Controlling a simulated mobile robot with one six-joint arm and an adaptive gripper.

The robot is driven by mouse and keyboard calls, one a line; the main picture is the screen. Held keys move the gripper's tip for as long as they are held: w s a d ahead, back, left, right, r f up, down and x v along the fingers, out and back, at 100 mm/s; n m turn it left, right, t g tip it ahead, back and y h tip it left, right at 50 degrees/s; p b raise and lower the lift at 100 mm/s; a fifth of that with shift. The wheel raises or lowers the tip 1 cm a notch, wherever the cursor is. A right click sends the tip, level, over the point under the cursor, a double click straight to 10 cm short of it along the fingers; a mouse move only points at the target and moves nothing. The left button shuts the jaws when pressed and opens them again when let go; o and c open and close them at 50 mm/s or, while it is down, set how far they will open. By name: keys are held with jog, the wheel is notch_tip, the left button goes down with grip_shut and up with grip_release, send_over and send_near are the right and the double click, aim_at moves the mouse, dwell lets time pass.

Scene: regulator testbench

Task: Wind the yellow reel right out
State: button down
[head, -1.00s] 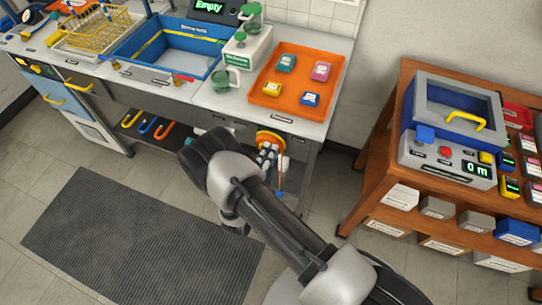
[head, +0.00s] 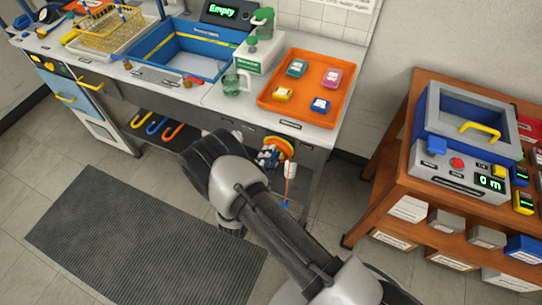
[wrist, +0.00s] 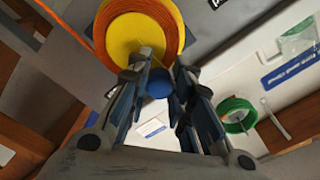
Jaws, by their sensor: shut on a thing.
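The yellow reel (wrist: 136,38), wound with orange cord around its rim, is mounted under the bench's right end; it also shows in the head view (head: 284,146). My gripper (wrist: 161,76) is at the reel's face, its fingers closed around a round blue knob (wrist: 158,84). The fingers hide part of the knob and the reel's lower edge. In the head view my gripper (head: 268,156) is just left of the reel, and an orange line with a small blue end (head: 285,203) hangs below.
A wooden shelf unit (head: 385,195) stands at the right, with a grey and blue device reading "0 m" (head: 465,150). An orange tray (head: 262,98) sits on the bench above. A green ring (wrist: 235,113) lies below in the wrist view. Floor and a grey mat (head: 140,230) lie left.

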jog(key=shift+a, duration=0.1)
dwell(0.3)
jog(key=c, duration=1.4)
grip_release()
jog(key=v, duration=1.2)
